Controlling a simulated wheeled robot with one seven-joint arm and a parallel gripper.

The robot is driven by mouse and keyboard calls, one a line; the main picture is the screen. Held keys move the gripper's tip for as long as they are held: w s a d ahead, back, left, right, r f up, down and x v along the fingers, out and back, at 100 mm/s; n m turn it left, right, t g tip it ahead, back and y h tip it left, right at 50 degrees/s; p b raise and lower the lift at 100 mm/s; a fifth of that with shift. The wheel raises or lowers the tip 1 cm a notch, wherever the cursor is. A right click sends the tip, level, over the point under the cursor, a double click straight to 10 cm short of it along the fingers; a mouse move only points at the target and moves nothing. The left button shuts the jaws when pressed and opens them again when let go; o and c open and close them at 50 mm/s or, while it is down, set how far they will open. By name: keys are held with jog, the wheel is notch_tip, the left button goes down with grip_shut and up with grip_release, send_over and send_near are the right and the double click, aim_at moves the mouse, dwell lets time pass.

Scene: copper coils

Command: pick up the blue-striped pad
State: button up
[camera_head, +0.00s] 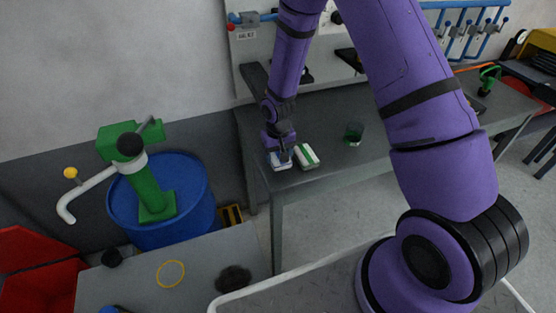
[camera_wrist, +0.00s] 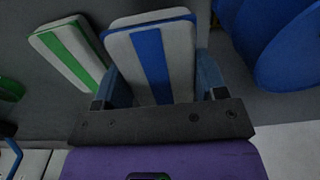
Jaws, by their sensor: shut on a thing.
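The blue-striped pad (camera_wrist: 152,57) is white with a broad blue stripe along its middle and a blue edge. It fills the upper middle of the wrist view, between the two fingers of my gripper (camera_wrist: 165,85). My gripper is shut on it. In the head view my gripper (camera_head: 281,154) is at the near left corner of the grey table, with the pad (camera_head: 280,164) under it, partly hidden. I cannot tell whether the pad touches the table top.
A green-striped white pad (camera_head: 307,157) lies close to the right; it also shows in the wrist view (camera_wrist: 70,55). A dark green cup (camera_head: 353,134) stands farther right on the grey table (camera_head: 400,125). A blue drum (camera_head: 185,195) with a green device stands left.

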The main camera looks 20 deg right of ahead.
jog(key=s+a+r, duration=0.1)
jog(key=s+a, duration=0.8)
jog(key=s, duration=0.3)
jog(key=shift+s+a, duration=0.3)
jog(key=shift+s, duration=0.1)
jog(key=shift+o, duration=0.3)
